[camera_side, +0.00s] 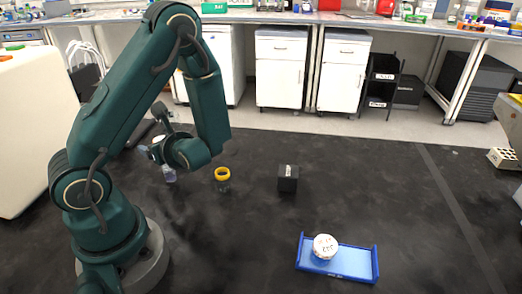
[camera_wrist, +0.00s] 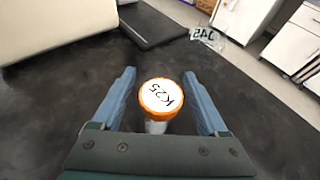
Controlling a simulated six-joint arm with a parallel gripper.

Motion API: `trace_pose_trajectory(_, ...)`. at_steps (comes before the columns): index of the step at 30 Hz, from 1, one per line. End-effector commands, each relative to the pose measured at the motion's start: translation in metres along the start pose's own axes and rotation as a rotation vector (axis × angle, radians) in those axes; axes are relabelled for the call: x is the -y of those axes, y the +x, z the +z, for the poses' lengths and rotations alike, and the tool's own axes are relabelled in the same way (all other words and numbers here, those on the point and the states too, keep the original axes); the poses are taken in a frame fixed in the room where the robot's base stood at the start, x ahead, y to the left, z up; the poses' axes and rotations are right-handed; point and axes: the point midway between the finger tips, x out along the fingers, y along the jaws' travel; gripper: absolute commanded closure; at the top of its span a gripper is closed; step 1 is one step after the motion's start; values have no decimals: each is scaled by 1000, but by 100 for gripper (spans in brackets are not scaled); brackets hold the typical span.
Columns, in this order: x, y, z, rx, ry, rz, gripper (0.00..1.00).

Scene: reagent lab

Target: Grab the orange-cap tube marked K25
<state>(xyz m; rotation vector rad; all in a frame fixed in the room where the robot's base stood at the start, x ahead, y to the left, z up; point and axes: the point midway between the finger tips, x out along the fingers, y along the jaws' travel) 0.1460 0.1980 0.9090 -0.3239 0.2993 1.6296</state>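The orange-cap tube (camera_wrist: 161,98) shows in the wrist view with K25 written on its white cap top and an orange rim around it. It is seen from above, so most of its body is hidden under the cap. My gripper (camera_wrist: 160,75) is open, with one blue finger on each side of the cap and a gap on both sides. In the side view my gripper (camera_side: 158,152) is low over the dark bench at left. A small clear item (camera_side: 170,175) shows just below it; no orange cap can be made out there.
A clear container marked J45 (camera_wrist: 208,38) lies beyond the fingers in the wrist view. In the side view, a yellow-ringed jar (camera_side: 222,180) and a black block (camera_side: 288,178) stand right of my gripper. A blue tray (camera_side: 358,262) holds a white-lidded item (camera_side: 325,246).

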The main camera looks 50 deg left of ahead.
Motion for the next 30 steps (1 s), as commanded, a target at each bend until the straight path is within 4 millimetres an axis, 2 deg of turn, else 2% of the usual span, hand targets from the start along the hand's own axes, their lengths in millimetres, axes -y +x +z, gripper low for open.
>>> trace_pose_trajectory(1, 0, 0, 0, 0, 0, 0, 44)
trace_pose_trajectory(5, 0, 0, 0, 0, 0, 0, 94)
trace_pose_trajectory(6, 0, 0, 0, 0, 0, 0, 100)
trace_pose_trajectory(20, 0, -2, 6, 1, -4, -1, 100)
trace_pose_trajectory(26, 0, -9, 21, 1, -9, -1, 100)
trace_pose_trajectory(30, 1, -16, 39, 1, -12, -2, 100)
